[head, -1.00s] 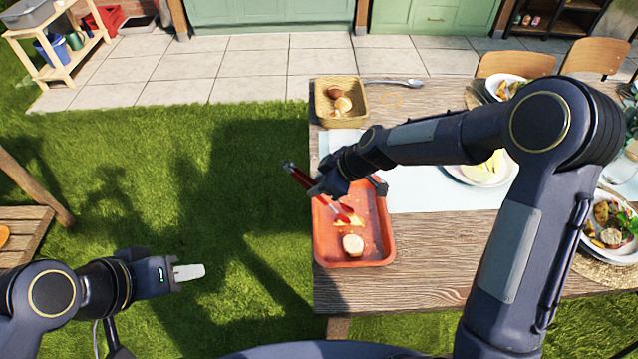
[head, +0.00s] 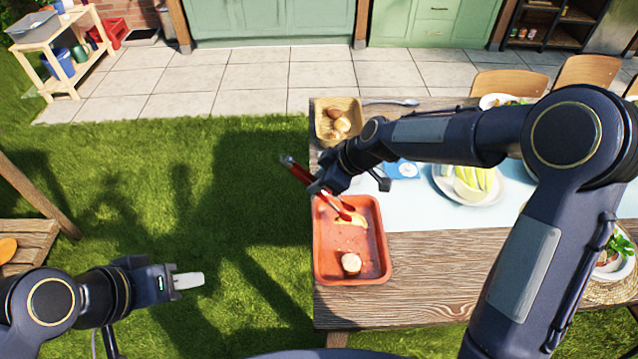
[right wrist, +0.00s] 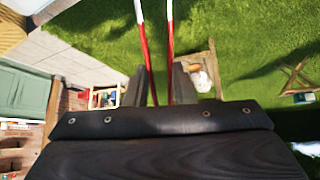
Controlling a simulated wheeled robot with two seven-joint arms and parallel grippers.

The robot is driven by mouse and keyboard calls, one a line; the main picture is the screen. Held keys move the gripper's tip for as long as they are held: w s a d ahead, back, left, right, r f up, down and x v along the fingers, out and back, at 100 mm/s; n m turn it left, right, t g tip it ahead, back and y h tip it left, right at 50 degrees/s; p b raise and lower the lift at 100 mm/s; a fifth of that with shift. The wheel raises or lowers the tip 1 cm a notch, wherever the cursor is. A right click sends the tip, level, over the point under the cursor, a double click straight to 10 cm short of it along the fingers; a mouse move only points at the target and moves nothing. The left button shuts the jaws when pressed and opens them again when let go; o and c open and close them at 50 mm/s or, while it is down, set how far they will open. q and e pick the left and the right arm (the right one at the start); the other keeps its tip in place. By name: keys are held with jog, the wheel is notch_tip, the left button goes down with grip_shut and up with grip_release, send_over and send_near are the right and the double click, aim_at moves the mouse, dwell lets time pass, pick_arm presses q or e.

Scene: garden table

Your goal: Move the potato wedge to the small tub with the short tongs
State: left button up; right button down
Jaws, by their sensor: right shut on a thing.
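My right gripper (head: 328,184) is shut on the red short tongs (head: 302,174), which slant down toward the red tray (head: 322,262). In the right wrist view the two red arms of the tongs (right wrist: 146,58) run out between my fingers. The yellow potato wedge (head: 356,220) is at the tongs' tips, over the back half of the tray. I cannot tell whether the tips grip it or whether it is clear of the tray floor. My left gripper (head: 187,281) is empty over the grass; its jaw gap is not clear. I cannot make out which vessel is the small tub.
A pale round piece (head: 351,263) lies at the tray's front. A basket (head: 322,112) with several round items stands behind my right gripper, a spoon (head: 400,103) beside it.

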notch_tip(320, 180, up, 2)
jog(key=shift+p, duration=0.3)
jog(key=d+f+m+t+h, duration=0.1)
jog(key=d+m, duration=0.1)
jog(key=d, duration=0.1)
jog(key=s+d+f+m+t+h, duration=0.1)
jog(key=d+m, duration=0.2)
jog(key=d+f+m+t+h, duration=0.1)
jog(key=d+m, duration=0.1)
jog(key=d, duration=0.1)
jog(key=shift+s+f+m+t, duration=0.15)
jog(key=shift+f+m+t, duration=0.1)
jog(key=shift+m+t, duration=0.15)
jog(key=s+d+f+m+h, duration=0.2)
jog(key=d+m, duration=0.3)
jog(key=d, duration=0.4)
jog(key=shift+s+m+t+h, duration=0.3)
jog(key=shift+s+t+h, duration=0.1)
jog(key=shift+s+h, duration=0.5)
jog(key=shift+d, duration=0.1)
